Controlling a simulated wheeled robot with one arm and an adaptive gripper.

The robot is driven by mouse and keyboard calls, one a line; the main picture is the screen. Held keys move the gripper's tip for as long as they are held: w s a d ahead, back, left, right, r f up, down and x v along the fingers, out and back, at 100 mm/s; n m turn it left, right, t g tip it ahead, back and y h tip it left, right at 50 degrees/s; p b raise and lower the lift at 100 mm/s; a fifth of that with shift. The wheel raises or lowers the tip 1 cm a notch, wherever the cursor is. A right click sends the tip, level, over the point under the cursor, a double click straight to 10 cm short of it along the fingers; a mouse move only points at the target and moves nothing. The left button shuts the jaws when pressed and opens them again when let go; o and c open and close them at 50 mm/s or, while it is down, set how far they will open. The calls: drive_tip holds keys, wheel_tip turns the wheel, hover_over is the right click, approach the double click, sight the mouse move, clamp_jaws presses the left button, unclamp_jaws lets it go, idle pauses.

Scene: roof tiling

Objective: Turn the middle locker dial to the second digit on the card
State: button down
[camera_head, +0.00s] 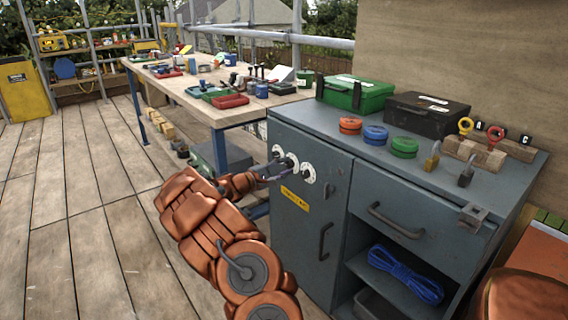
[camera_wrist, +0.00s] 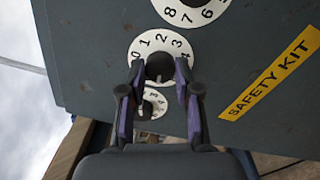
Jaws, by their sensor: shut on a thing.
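Three white numbered dials sit in a row on the grey locker's door. The middle dial (camera_wrist: 161,42) shows digits 0 to 4 around a dark knob; its lower part is hidden by my fingers. My gripper (camera_wrist: 160,70) is shut on that knob, one finger on each side. Another dial (camera_wrist: 190,8) is at the top of the wrist view, partly cut off, and a third (camera_wrist: 153,104) shows between my fingers. In the head view my gripper (camera_head: 279,172) reaches the dials from the left and partly covers the middle one. I cannot make out a card with readable digits.
The grey locker (camera_head: 335,145) has a yellow "SAFETY KIT" label (camera_wrist: 270,75), door and drawer handles and an open shelf with blue rope (camera_head: 405,274). Boxes, coloured lids and padlocks stand on top. A workbench (camera_head: 185,92) stands behind; the plank floor at left is clear.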

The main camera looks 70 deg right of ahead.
drive_tip(key=shift+n, duration=0.6)
drive_tip(key=c, duration=0.8)
unclamp_jaws()
drive_tip(key=v, duration=1.2)
drive_tip(key=shift+p, duration=0.3)
